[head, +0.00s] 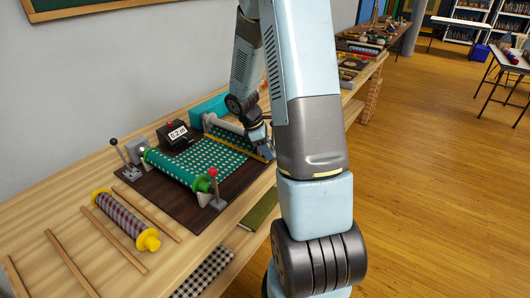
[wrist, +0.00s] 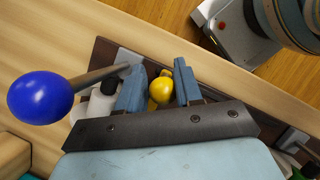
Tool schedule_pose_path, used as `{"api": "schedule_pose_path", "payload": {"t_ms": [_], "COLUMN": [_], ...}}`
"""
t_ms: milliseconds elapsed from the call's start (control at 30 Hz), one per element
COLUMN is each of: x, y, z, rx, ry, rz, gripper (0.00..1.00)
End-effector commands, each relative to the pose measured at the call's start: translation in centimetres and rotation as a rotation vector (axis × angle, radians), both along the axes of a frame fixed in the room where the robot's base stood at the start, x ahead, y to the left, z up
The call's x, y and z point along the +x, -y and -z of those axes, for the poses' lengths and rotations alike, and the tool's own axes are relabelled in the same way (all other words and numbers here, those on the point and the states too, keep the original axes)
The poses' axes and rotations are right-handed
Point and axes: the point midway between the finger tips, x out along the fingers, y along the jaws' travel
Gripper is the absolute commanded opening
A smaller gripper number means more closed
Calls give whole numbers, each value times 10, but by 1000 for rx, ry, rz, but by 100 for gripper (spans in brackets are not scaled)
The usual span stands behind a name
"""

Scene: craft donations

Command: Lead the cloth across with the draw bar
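The teal cloth (head: 216,155) with white dots lies stretched flat over the dark board, from the teal roll (head: 182,168) to a slim yellow bar, the draw bar (head: 237,142). My gripper (head: 262,148) is at the near right end of the bar, partly hidden by my arm. In the wrist view my gripper (wrist: 160,80) has its two blue fingers on either side of a yellow knob (wrist: 161,91), with almost no gap to it. The cloth is not clearly seen in the wrist view.
A black counter (head: 178,134) reads about 0.2. A red-knobbed post (head: 212,174) and a black-knobbed lever (head: 113,142) stand on the board. A blue ball on a rod (wrist: 40,99) is close by in the wrist view. A checked roll (head: 122,217) lies at front left.

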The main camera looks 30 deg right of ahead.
Motion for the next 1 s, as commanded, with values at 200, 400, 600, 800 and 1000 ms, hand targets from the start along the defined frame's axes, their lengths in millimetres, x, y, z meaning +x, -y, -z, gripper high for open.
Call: {"api": "schedule_pose_path", "payload": {"t_ms": [200,400,600,800,1000], "x": [0,0,4,11,19], "y": [-1,-2,-8,-22,-35], "z": [0,-1,-19,-55,-90], "rx": [1,1,-1,-1,-1], "ry": [-1,-1,1,3,1], "rz": [-1,-1,-3,-3,-4], "gripper": [48,48,48,48,48]}}
